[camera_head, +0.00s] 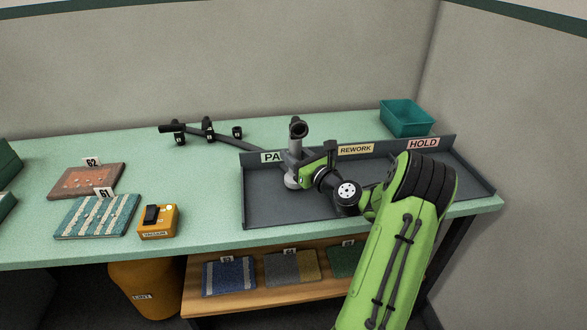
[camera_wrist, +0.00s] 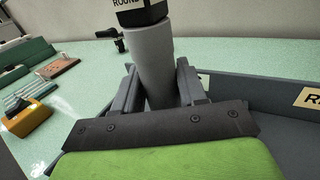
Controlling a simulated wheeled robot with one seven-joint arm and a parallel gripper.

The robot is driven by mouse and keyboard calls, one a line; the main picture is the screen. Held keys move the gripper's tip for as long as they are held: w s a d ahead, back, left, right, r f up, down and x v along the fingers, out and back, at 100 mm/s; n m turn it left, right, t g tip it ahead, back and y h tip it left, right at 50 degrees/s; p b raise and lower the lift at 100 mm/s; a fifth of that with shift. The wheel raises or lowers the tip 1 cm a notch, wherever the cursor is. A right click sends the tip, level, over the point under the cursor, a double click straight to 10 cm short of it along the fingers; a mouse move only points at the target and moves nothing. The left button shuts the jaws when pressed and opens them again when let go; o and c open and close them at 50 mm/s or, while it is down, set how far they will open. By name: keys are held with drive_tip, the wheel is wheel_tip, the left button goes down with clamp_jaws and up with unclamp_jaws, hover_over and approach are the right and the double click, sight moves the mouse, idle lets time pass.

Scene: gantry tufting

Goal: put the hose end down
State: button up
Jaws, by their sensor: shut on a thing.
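The hose end is a grey upright tube (camera_head: 293,176) with a black fitting (camera_head: 298,128) on top. In the wrist view the grey tube (camera_wrist: 154,60) stands between my two dark fingers, and its black collar (camera_wrist: 140,14) reads "ROUND". My gripper (camera_head: 302,164) is shut on the tube, which is over the left part of the dark grey divided tray (camera_head: 262,213). I cannot tell whether the tube's lower end touches the tray floor. My gripper partly covers the tray's left label, of which "PA" shows.
Tray labels "REWORK" (camera_head: 355,149) and "HOLD" (camera_head: 423,143) show. A teal bin (camera_head: 407,118) stands behind. Dark fittings (camera_head: 208,133) lie at the back. Left are an orange "VACUUM" box (camera_head: 158,222) and carpet samples (camera_head: 97,216), (camera_head: 87,181). Several samples lie on the lower shelf (camera_head: 250,298).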

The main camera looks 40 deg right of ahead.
wheel_tip(320, 180, down, 2)
drive_tip(key=shift+r, duration=0.1)
drive_tip(key=o, duration=0.7)
drive_tip(key=shift+c, duration=0.2)
drive_tip(key=o, duration=0.4)
drive_tip(key=shift+s, duration=0.1)
